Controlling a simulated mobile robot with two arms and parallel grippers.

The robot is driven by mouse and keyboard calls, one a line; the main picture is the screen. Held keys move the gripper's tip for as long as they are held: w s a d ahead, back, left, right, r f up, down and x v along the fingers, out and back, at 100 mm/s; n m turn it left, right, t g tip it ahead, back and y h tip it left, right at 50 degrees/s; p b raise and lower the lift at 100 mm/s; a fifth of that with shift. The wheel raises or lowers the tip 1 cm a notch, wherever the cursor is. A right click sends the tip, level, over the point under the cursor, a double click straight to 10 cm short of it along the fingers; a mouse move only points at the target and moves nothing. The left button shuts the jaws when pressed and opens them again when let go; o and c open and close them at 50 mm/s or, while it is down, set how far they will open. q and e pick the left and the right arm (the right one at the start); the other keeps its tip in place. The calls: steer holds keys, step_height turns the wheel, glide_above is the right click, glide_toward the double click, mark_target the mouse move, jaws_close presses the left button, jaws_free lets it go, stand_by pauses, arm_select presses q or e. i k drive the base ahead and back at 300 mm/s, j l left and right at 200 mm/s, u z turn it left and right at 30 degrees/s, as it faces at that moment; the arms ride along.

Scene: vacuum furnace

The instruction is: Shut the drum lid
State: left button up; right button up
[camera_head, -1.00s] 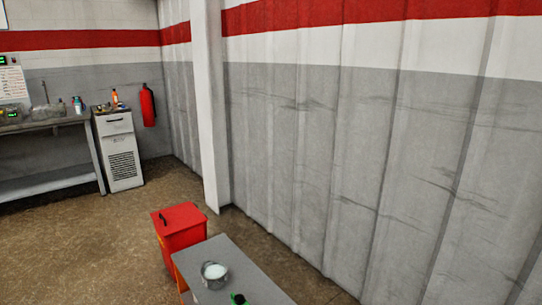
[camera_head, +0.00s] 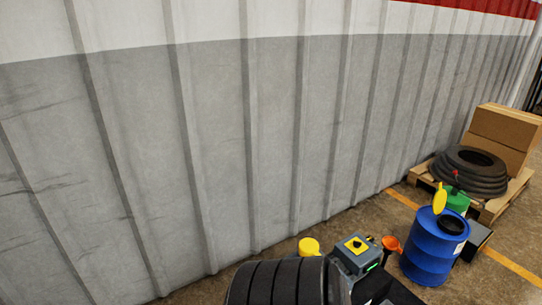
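A blue drum (camera_head: 428,254) stands on the floor at the lower right of the head view. A yellow round lid (camera_head: 440,200) stands upright at the back left edge of the drum's top, so the lid is open. A dark round opening (camera_head: 451,226) shows in the drum's top. Neither of my grippers is in view.
A green container (camera_head: 458,201) is behind the drum. Black tyres (camera_head: 466,178) and cardboard boxes (camera_head: 507,128) sit on a wooden pallet (camera_head: 515,188). An orange funnel (camera_head: 391,243), a grey box with a yellow top (camera_head: 357,256) and a black ribbed object (camera_head: 285,284) are left of the drum.

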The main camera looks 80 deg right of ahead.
mark_target(439, 201)
steer(key=z, duration=4.5)
steer(key=i+z, duration=0.2)
steer(key=i, duration=3.45)
steer(key=i+u, duration=0.35)
steer(key=i+l+u, duration=0.3)
steer(key=i, duration=0.2)
steer(key=i+l+u, duration=0.35)
steer(key=i+j, duration=0.05)
steer(key=j, duration=0.05)
